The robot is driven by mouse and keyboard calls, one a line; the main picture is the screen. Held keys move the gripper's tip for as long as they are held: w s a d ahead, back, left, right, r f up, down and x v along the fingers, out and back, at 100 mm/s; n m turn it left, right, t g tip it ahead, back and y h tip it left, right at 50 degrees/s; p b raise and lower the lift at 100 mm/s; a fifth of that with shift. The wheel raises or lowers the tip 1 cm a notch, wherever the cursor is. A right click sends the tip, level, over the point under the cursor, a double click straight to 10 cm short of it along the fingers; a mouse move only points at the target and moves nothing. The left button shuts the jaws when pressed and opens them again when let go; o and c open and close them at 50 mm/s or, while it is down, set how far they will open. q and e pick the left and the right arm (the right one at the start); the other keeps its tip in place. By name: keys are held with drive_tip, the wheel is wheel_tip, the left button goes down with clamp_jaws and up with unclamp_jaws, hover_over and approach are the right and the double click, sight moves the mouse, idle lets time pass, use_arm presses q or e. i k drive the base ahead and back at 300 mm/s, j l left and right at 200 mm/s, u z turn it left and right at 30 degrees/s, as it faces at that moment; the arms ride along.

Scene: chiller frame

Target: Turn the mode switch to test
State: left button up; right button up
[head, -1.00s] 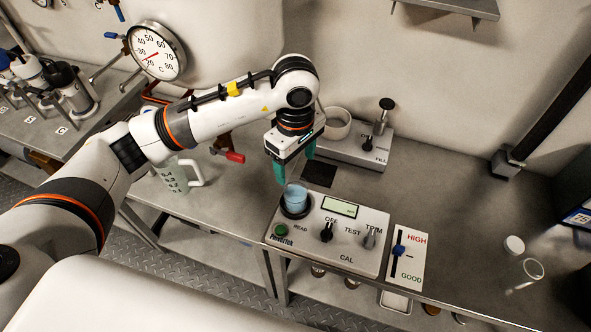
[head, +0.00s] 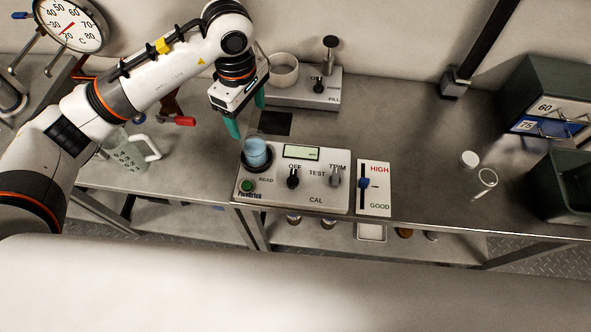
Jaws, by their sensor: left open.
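The mode switch (head: 292,178) is a black knob on the light grey meter box (head: 318,200). OFF is printed above it, TEST to its right and CAL below right; its pointer seems to face up toward OFF. A grey TRIM knob (head: 335,177) stands to its right. My left gripper (head: 246,113), with teal fingers, is open and empty. It hangs above the bench behind the blue-topped cup (head: 257,152), up and left of the switch and apart from it. My right gripper is not in view.
A HIGH/GOOD slider panel (head: 374,190) adjoins the box's right side. A green READ button (head: 247,186) is at its front left. A jug (head: 128,152) stands left, a filling device (head: 310,88) behind. A glass (head: 482,182) is right; bench between is clear.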

sight(293, 181)
drive_tip(key=l+u, duration=0.15)
drive_tip(key=l, duration=0.4)
drive_tip(key=l+u, duration=0.2)
drive_tip(key=l, duration=0.35)
drive_tip(key=k+l+u, duration=0.15)
drive_tip(key=l, duration=0.4)
drive_tip(key=k+l+u, duration=0.2)
drive_tip(key=l, duration=0.35)
drive_tip(key=i+l, duration=0.05)
drive_tip(key=i, duration=0.05)
